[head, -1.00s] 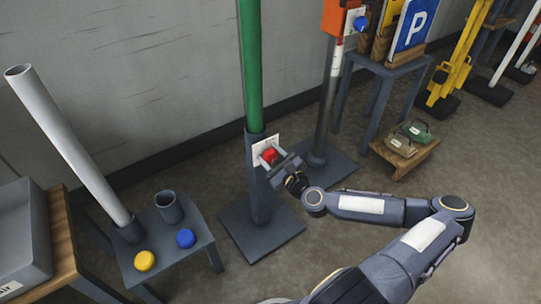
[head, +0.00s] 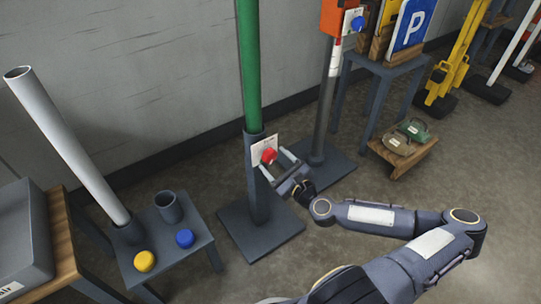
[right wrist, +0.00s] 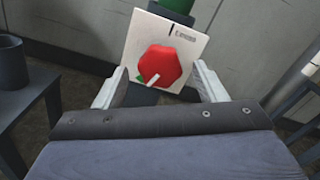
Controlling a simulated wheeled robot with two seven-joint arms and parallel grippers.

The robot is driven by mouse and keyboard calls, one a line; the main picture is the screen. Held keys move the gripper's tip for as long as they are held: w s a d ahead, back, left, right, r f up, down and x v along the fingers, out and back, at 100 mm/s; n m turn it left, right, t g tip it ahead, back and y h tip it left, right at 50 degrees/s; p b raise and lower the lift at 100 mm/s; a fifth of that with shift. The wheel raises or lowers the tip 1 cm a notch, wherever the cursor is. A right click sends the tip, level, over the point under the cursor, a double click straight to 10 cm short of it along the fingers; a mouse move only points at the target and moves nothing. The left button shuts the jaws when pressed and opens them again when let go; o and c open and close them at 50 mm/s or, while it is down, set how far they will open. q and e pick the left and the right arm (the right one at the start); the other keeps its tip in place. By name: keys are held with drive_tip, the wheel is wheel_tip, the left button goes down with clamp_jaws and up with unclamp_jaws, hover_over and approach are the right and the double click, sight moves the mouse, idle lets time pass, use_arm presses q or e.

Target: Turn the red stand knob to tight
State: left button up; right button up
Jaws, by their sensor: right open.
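The red knob (head: 269,155) sits on a white plate (head: 258,146) on the grey sleeve of a stand holding a green pole (head: 249,60). In the right wrist view the knob (right wrist: 172,62) shows a white pointer line towards its lower left. The plate (right wrist: 188,30) has a dark mark and small lettering at its top, too small to read surely. My right gripper (head: 277,164) is open, its fingers pointing at the knob from the front right. In the right wrist view its fingers stand apart left and right, below the knob. My left gripper is out of view.
A small table at left holds a white tube (head: 70,145), a grey cup (head: 169,207), a yellow knob (head: 145,261) and a blue knob (head: 185,238). Another stand with a blue knob (head: 360,24) is behind right. A low wooden stool (head: 397,160) stands right.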

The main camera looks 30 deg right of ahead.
drive_tip(key=s, duration=0.4)
drive_tip(key=shift+s+d, duration=0.15)
